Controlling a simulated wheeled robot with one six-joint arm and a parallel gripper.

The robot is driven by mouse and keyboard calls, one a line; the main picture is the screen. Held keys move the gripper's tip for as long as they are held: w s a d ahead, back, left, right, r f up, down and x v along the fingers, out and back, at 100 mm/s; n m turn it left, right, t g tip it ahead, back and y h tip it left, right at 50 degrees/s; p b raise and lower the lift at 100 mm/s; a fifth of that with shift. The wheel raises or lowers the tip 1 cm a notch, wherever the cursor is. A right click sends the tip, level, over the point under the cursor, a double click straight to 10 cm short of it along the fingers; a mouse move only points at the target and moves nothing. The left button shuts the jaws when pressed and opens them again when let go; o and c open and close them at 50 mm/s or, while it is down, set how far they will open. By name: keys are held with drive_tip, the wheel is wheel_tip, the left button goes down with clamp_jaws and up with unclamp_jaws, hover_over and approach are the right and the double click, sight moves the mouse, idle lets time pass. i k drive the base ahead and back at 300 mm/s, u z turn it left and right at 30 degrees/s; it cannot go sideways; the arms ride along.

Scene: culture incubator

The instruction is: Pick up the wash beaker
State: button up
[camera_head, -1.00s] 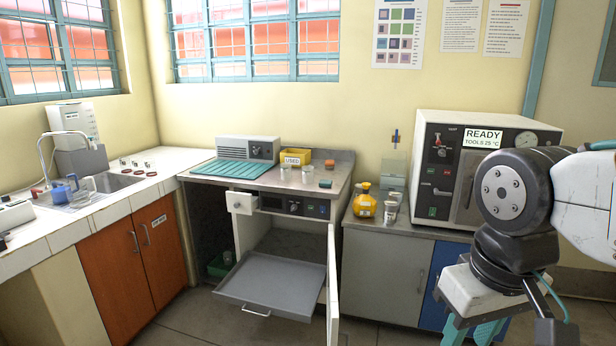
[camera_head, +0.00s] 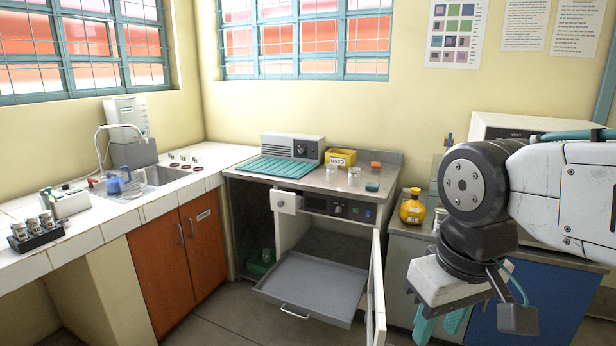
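No label marks a wash beaker that I can read. A clear beaker (camera_head: 135,184) stands at the sink, beside a blue jug (camera_head: 114,185). Two more clear beakers, a left one (camera_head: 331,173) and a right one (camera_head: 354,176), stand on the steel counter; I cannot tell which is the wash beaker. My gripper (camera_head: 440,327) hangs at the lower right, in front of the blue cabinet, far from all of them. Its teal fingers are apart with nothing seen between them; their tips are partly cut off by the frame edge.
An incubator door (camera_head: 377,290) stands open, and a grey tray (camera_head: 312,285) is pulled out low in front. A yellow bottle (camera_head: 412,208) stands on the right cabinet. A yellow "USED" bin (camera_head: 341,158) sits at the counter's back. A rack of jars (camera_head: 36,231) is at left.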

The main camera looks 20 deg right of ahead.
sight(354, 173)
drive_tip(key=u, duration=0.6)
drive_tip(key=i, duration=1.2)
drive_tip(key=u, duration=0.35)
drive_tip(key=i, duration=1.15)
drive_tip(key=z, duration=0.95)
drive_tip(key=i, duration=0.85)
drive_tip(key=z, duration=1.1)
drive_tip(key=i, duration=0.35)
drive_tip(key=z, duration=0.25)
